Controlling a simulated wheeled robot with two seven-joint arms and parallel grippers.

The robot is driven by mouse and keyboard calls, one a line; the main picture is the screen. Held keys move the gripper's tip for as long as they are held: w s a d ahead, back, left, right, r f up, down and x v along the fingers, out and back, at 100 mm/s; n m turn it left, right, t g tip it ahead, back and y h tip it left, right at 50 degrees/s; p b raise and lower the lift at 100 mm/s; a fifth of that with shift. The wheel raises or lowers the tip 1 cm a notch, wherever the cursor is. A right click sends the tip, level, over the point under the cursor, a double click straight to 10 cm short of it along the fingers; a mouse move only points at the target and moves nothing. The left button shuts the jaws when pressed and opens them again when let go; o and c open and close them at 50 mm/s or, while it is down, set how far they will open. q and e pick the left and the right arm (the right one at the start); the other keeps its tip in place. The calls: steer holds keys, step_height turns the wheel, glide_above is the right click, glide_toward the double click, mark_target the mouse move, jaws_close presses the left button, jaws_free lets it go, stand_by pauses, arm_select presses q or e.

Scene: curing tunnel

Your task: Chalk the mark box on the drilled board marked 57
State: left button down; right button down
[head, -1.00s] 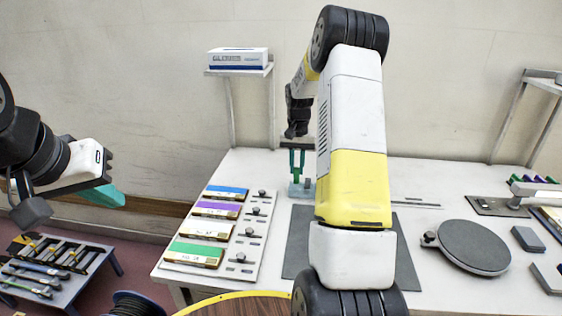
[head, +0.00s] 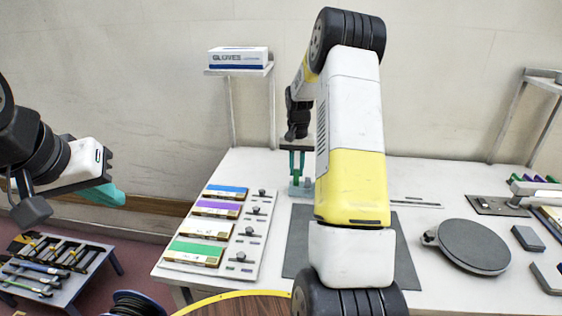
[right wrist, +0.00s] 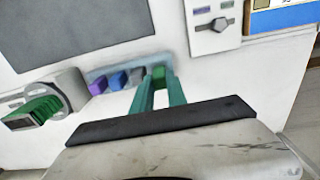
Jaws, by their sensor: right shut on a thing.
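My right gripper (head: 297,172) points down over a small pale chalk holder (head: 300,191) at the back of the table. In the right wrist view its green fingers (right wrist: 158,88) are shut on a small green block (right wrist: 159,72), seemingly a chalk, at the holder's right end. Purple (right wrist: 97,86), blue (right wrist: 117,80) and grey (right wrist: 136,75) blocks stand beside it. Four boards with blue, purple, pale and green (head: 194,247) bands lie left on a white panel; their numbers are unreadable and no 57 shows. My left gripper (head: 108,195) hangs left of the table; its opening is unclear.
A dark mat (head: 300,238) lies mid-table, partly hidden by my right arm. A round grey plate (head: 473,246) is at right. A glove box (head: 239,58) stands on a shelf behind. A low tool bench (head: 62,268) is at lower left.

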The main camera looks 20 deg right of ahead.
steer(key=shift+f, duration=0.6)
steer(key=c, duration=1.3)
jaws_free()
steer(key=shift+o, duration=0.2)
steer(key=shift+r, duration=3.55)
